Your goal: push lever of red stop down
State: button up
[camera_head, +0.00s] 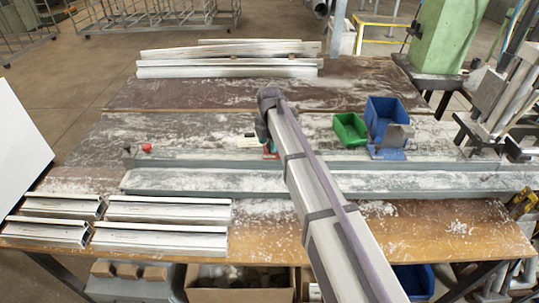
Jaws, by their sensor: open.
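The red stop (270,155) sits at the rail near the middle of the bench. Only a small red part shows; my arm covers most of it. A small pale piece (248,141) shows just left of it; I cannot tell whether it is the lever. My arm reaches from the lower right to a dark joint just above the red stop. My gripper is hidden behind my arm, so its distance from the lever cannot be seen.
A blue stop (387,153), green bin (349,130) and blue bin (384,112) stand right. Profiles lie at the back (225,70) and front left (160,239).

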jog(key=shift+f, duration=0.25)
jog(key=shift+c, duration=0.4)
grip_shut()
